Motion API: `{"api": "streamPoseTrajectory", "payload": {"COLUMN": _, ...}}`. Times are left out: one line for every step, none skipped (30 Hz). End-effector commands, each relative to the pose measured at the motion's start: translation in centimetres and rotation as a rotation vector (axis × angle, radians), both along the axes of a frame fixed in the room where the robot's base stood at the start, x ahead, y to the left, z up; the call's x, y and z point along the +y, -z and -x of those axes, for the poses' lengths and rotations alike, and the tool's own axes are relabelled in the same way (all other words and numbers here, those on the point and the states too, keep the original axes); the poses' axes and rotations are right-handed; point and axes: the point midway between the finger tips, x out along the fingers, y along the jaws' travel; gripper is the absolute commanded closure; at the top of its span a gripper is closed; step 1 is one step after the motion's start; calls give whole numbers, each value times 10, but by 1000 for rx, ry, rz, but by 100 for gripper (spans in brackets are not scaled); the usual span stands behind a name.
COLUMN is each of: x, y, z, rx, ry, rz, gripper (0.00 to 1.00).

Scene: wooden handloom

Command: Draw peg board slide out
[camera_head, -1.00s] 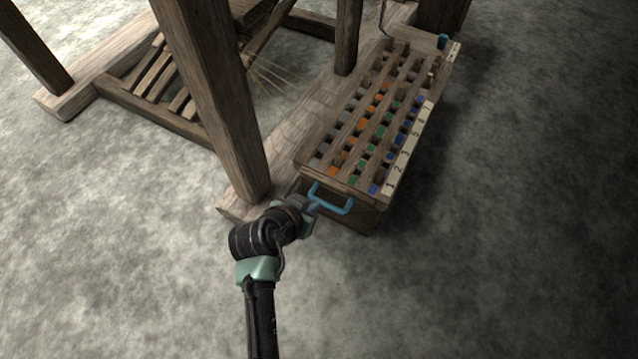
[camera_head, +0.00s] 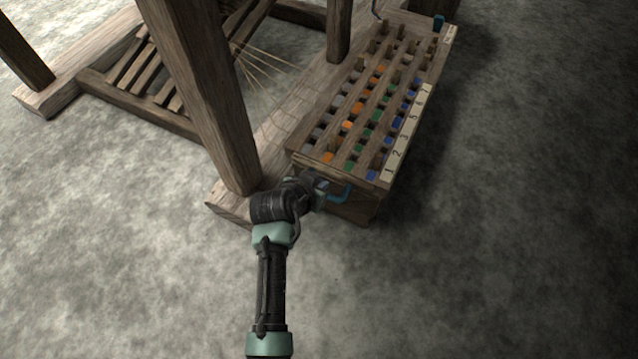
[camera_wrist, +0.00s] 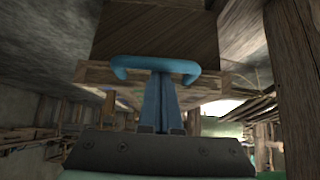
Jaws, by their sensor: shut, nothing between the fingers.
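The peg board (camera_head: 372,112) is a wooden box with rows of slots holding grey, orange, green and blue pegs, with a numbered strip along its right edge. A blue bar handle (camera_head: 344,195) is on its near end; my gripper hides the handle's left part. My gripper (camera_head: 325,187) is at that end. In the wrist view, the handle (camera_wrist: 152,62) lies across the tips of my gripper (camera_wrist: 160,78), whose blue fingers are together with nothing between them. Whether the fingertips touch the bar I cannot tell.
A thick loom post (camera_head: 205,95) stands close left of my wrist on a wooden base beam (camera_head: 232,207). Another post (camera_head: 338,30) stands behind. Slatted treadles (camera_head: 150,65) lie further left. The concrete floor in front and to the right is clear.

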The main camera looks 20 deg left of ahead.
Motion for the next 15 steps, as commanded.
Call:
{"api": "streamPoseTrajectory", "payload": {"x": 0, "y": 0, "z": 0, "rx": 0, "ry": 0, "rz": 0, "gripper": 100}}
{"api": "streamPoseTrajectory", "payload": {"x": 0, "y": 0, "z": 1, "rx": 0, "ry": -1, "rz": 1, "gripper": 100}}
{"api": "streamPoseTrajectory", "payload": {"x": 0, "y": -1, "z": 3, "rx": 0, "ry": -1, "rz": 1, "gripper": 100}}
{"api": "streamPoseTrajectory", "payload": {"x": 1, "y": -2, "z": 5, "rx": 1, "ry": -2, "rz": 3, "gripper": 100}}
{"api": "streamPoseTrajectory", "payload": {"x": 1, "y": -3, "z": 8, "rx": 1, "ry": -2, "rz": 3, "gripper": 100}}
{"api": "streamPoseTrajectory", "payload": {"x": 2, "y": -4, "z": 14, "rx": 2, "ry": -3, "rz": 4, "gripper": 100}}
{"api": "streamPoseTrajectory", "payload": {"x": 2, "y": -4, "z": 19, "rx": 3, "ry": -3, "rz": 5, "gripper": 100}}
{"api": "streamPoseTrajectory", "payload": {"x": 3, "y": -5, "z": 24, "rx": 3, "ry": -4, "rz": 5, "gripper": 100}}
{"api": "streamPoseTrajectory", "payload": {"x": 3, "y": -5, "z": 32, "rx": 3, "ry": -4, "rz": 6, "gripper": 100}}
{"api": "streamPoseTrajectory", "payload": {"x": 4, "y": -5, "z": 37, "rx": 3, "ry": -4, "rz": 5, "gripper": 100}}
{"api": "streamPoseTrajectory", "payload": {"x": 5, "y": -4, "z": 43, "rx": 4, "ry": -4, "rz": 5, "gripper": 100}}
{"api": "streamPoseTrajectory", "payload": {"x": 6, "y": -4, "z": 49, "rx": 3, "ry": -4, "rz": 5, "gripper": 100}}
{"api": "streamPoseTrajectory", "payload": {"x": 6, "y": -4, "z": 54, "rx": 3, "ry": -4, "rz": 5, "gripper": 100}}
{"api": "streamPoseTrajectory", "payload": {"x": 7, "y": -3, "z": 58, "rx": 3, "ry": -3, "rz": 4, "gripper": 100}}
{"api": "streamPoseTrajectory", "payload": {"x": 8, "y": -2, "z": 62, "rx": 3, "ry": -4, "rz": 3, "gripper": 100}}
